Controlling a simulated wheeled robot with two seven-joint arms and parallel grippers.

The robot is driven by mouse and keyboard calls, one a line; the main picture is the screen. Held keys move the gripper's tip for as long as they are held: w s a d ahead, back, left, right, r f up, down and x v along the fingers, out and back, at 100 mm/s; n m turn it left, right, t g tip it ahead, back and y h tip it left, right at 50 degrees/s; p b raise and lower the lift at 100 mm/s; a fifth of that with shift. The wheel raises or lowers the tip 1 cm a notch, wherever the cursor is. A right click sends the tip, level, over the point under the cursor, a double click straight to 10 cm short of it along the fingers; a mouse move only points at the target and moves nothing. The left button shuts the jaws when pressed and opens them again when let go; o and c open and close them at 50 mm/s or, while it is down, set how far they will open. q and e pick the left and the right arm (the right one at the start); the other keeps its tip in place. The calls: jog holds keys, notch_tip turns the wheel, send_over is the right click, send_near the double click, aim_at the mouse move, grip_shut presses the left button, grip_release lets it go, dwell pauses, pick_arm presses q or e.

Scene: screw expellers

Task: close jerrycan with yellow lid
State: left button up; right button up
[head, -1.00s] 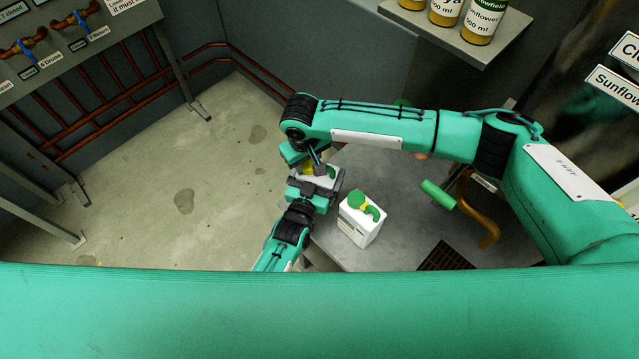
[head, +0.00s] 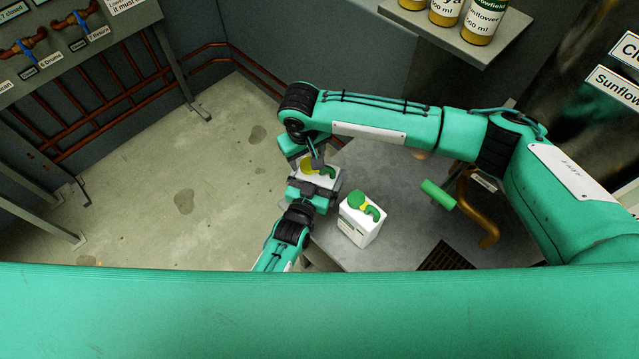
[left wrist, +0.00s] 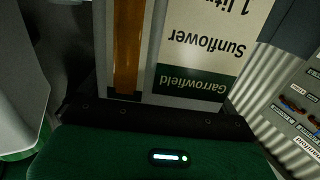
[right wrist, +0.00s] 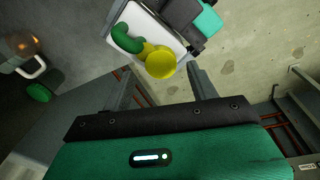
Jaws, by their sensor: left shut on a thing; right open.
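A white jerrycan (head: 319,180) with a green handle is in my left gripper (head: 314,190), which is shut on it. In the left wrist view its label (left wrist: 208,50) is upside down. A yellow lid (head: 307,166) is on top of this jerrycan at its spout. In the right wrist view the yellow lid (right wrist: 162,64) sits beside the green handle (right wrist: 127,40); I cannot tell how tightly it is seated. My right gripper (right wrist: 159,72) is open and empty, its fingertips just short of the lid. In the head view its arm comes over from the right.
A second white jerrycan (head: 358,228) with a green lid stands on the grey table (head: 410,215). A green-handled crank (head: 438,194) and a drain grate (head: 445,257) are to its right. A shelf (head: 465,45) with bottles is above. Floor at left is clear.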

aim_at(308, 164)
jog(key=shift+r, duration=0.75)
jog(key=shift+c, duration=0.5)
jog(key=shift+s+a+r+n, duration=0.1)
jog(key=shift+s+r+n, duration=0.05)
jog(key=shift+r+n, duration=0.7)
jog(key=shift+s+r+n, duration=0.1)
jog(key=shift+r+n, duration=0.55)
jog(key=shift+r, duration=0.25)
jog(key=shift+w+f, duration=0.2)
jog(key=shift+f, duration=1.8)
jog(key=shift+w+f, duration=0.2)
jog(key=shift+f, duration=1.8)
